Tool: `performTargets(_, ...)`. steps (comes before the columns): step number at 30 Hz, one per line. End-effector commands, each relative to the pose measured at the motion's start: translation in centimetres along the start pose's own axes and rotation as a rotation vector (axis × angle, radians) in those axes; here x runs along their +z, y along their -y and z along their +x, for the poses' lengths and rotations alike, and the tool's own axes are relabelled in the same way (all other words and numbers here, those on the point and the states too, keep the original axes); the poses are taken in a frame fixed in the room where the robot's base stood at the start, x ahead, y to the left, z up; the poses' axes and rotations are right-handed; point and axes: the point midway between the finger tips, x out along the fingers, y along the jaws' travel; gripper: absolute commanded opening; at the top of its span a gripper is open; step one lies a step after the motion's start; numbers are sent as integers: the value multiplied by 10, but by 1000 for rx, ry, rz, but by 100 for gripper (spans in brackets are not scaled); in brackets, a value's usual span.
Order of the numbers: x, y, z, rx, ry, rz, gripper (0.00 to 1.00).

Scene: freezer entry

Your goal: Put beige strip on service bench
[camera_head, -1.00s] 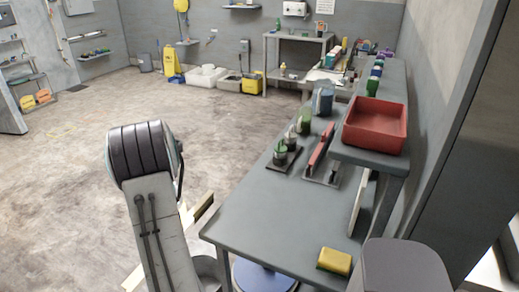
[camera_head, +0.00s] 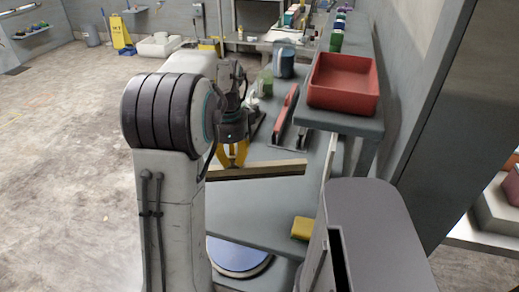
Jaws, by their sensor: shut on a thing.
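The beige strip (camera_head: 262,171) is a long, thin bar. My gripper (camera_head: 234,160), with yellow fingers, is shut on it near its left part. The strip lies roughly level across the picture, over the near part of the grey service bench (camera_head: 250,212). I cannot tell whether it touches the bench top. My arm hides the bench's left edge and part of the strip's left end.
A red tray (camera_head: 343,83) stands on a raised shelf at the right. A red-handled tool (camera_head: 286,115), a blue container (camera_head: 284,61) and a yellow sponge (camera_head: 302,228) are on the bench. The bench top around the strip is mostly clear.

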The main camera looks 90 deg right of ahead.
Motion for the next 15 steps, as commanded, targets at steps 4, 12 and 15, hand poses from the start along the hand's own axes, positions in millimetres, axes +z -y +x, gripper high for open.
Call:
performTargets(4, -16, 23, 13, 6, 0, 1, 0)
performTargets(12, -38, 55, 39, 3, -1, -2, 0)
performTargets(15, -43, 63, 46, 2, -2, -3, 0)
